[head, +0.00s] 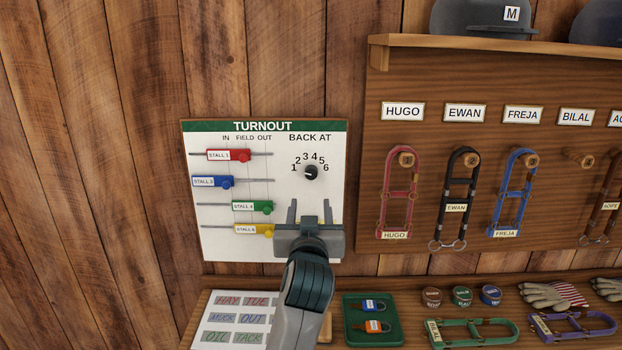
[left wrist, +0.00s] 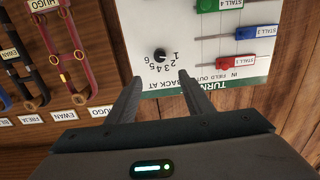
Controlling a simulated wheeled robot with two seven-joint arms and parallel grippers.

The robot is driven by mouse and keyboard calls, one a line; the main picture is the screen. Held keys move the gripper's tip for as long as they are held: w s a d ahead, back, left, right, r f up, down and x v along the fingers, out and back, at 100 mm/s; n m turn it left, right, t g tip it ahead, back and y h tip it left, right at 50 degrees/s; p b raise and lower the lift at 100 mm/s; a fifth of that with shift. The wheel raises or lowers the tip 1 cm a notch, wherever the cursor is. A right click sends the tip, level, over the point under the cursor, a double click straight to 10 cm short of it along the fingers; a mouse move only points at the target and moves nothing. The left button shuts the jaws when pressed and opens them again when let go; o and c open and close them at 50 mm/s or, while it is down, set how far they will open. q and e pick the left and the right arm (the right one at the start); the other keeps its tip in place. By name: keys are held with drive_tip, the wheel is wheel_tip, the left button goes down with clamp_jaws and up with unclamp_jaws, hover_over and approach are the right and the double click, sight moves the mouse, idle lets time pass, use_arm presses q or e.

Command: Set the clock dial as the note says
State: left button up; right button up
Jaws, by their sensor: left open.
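The clock dial (head: 311,172) is a small round black knob under the words BACK AT, with the numbers 1 to 6 arched above it, on the white TURNOUT board (head: 222,236). Which number it points to is too small to tell. My left gripper (head: 310,208) is open and empty, just below the dial in the head view. In the left wrist view the dial (left wrist: 160,54) shows just beyond and between the two fingertips (left wrist: 160,80), apart from them. A white sheet (head: 207,335) with several handwritten lines, including HAY TUE and OIL TACK, lies at lower left. My right gripper is out of view.
Red (head: 242,155), blue (head: 227,182), green (head: 266,207) and yellow (head: 268,230) stall sliders sit left of the dial. Halters hang from a wooden board (head: 450,90) at right. A green tray (head: 350,337) with two padlocks, tins and gloves lie on the shelf below.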

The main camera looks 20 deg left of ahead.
use_arm(q)
drive_tip(key=shift+w, duration=0.15)
drive_tip(key=p, duration=0.5)
approach(311, 175)
drive_tip(key=x, duration=0.7)
drive_tip(key=shift+r, duration=0.1)
drive_tip(key=shift+w+a, duration=0.15)
drive_tip(key=shift+w, duration=0.5)
drive_tip(key=c, duration=1)
